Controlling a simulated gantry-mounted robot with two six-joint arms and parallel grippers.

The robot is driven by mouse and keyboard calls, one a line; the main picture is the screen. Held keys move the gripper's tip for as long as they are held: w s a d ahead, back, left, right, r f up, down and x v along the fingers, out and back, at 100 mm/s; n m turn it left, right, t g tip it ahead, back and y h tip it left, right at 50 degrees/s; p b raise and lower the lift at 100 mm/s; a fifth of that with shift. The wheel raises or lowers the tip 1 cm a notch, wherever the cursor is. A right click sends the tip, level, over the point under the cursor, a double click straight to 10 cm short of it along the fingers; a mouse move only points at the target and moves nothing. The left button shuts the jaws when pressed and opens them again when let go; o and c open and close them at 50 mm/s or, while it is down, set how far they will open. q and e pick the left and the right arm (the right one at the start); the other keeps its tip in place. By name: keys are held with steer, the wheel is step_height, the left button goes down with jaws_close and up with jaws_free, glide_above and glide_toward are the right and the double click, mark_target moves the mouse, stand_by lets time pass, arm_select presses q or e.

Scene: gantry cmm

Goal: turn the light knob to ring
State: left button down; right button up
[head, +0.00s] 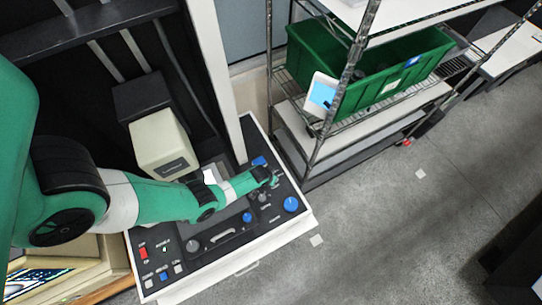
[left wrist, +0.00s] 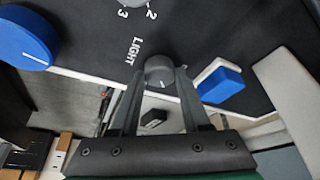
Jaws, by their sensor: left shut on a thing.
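The light knob (left wrist: 159,68) is a small grey round knob with a short white line on it, seen in the left wrist view beside the printed word LIGHT. My left gripper (left wrist: 160,73) has its two dark fingers on either side of the knob and is shut on it. In the head view my left gripper (head: 273,181) reaches down to the right end of the dark control panel (head: 222,248) and covers the knob there. A ring mark cannot be made out. My right gripper is not in view.
A large blue round knob (head: 291,204) and a blue rectangular button (left wrist: 220,82) flank the light knob. A grey knob (head: 262,197) numbered 2 and 3 is near. A wire rack with a green bin (head: 380,95) stands behind the panel.

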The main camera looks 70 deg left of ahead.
arm_select(q)
steer(key=shift+m, duration=0.3)
steer(key=m+t+h, duration=0.1)
steer(key=m, duration=0.1)
steer(key=shift+a+m, duration=0.1)
steer(key=shift+m, duration=0.3)
steer(key=m+h+b, duration=0.1)
steer(key=m, duration=0.2)
steer(key=shift+f, duration=0.1)
steer(key=shift+a+m+h+b, duration=0.1)
steer(key=shift+m+h+b, duration=0.5)
steer(key=shift+m, duration=0.5)
steer(key=shift+c, duration=1.9)
jaws_free()
